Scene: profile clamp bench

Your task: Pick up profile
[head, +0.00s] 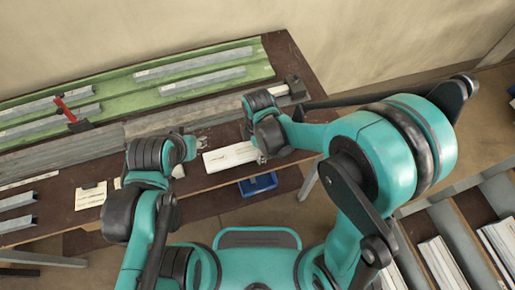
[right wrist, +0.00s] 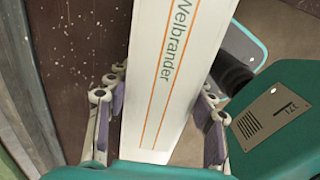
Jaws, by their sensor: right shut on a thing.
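A white profile (head: 230,157) is at the front edge of the bench in the head view. My right gripper (head: 261,155) is shut on its right end. In the right wrist view the white profile (right wrist: 168,75), with orange lines and the word "Welbrander", runs between the purple-padded fingers of my right gripper (right wrist: 160,125). Whether the profile touches the bench is unclear. My left gripper (head: 199,143) is just beyond the profile's left end, over the bench; its fingers are too small to judge.
Grey metal profiles (head: 202,81) lie on a green board (head: 120,85) at the back. A red-handled clamp (head: 66,110) stands at left. A blue bin (head: 258,184) is below the bench's front edge. White profile stacks (head: 440,264) lie in a rack at lower right.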

